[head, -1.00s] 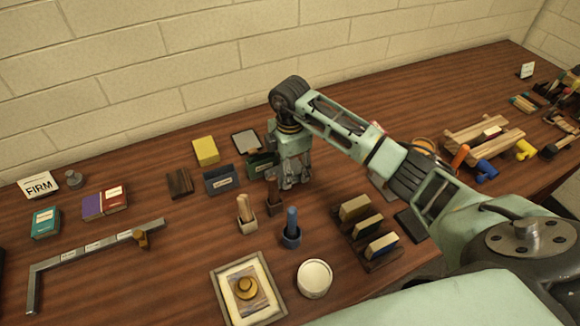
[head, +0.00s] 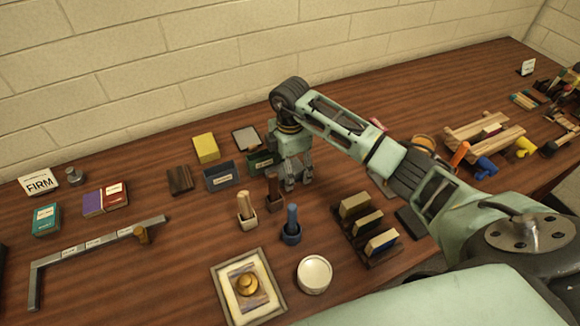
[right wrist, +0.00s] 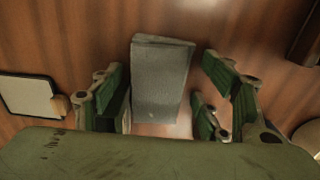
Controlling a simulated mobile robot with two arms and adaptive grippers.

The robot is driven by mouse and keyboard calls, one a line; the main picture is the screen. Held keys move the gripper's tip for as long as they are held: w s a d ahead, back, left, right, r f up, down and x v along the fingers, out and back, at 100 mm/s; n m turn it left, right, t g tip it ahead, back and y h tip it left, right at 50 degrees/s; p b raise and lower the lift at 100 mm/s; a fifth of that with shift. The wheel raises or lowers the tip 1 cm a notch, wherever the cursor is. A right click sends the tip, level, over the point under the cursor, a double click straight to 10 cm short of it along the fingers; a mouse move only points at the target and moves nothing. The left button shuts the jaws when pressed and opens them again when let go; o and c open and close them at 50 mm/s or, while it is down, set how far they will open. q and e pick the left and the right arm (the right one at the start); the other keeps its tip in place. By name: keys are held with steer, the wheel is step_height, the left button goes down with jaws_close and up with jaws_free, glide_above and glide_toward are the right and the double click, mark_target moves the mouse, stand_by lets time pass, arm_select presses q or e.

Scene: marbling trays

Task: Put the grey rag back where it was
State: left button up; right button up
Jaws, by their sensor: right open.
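A grey, flat-faced piece that looks like the folded grey rag (right wrist: 160,82) lies between the spread fingers of my right gripper in the right wrist view. My right gripper (right wrist: 165,100) is open, with a finger pair on each side of the rag and a visible gap on the right. In the head view my right gripper (head: 292,184) points down close to the table, behind the small brush cups. My left gripper is not in view.
Green and blue bins (head: 222,178) stand just left of my right gripper. Cups with wooden (head: 247,222) and blue (head: 291,235) handles stand in front. A rack of blocks (head: 381,245) is at the right. A framed tray (head: 276,306) and white bowl (head: 314,274) are nearer.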

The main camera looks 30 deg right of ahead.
step_height(320, 180, up, 12)
steer(key=b, duration=0.2)
steer(key=shift+r+b, duration=0.2)
steer(key=shift+b, duration=0.1)
stand_by(0.3)
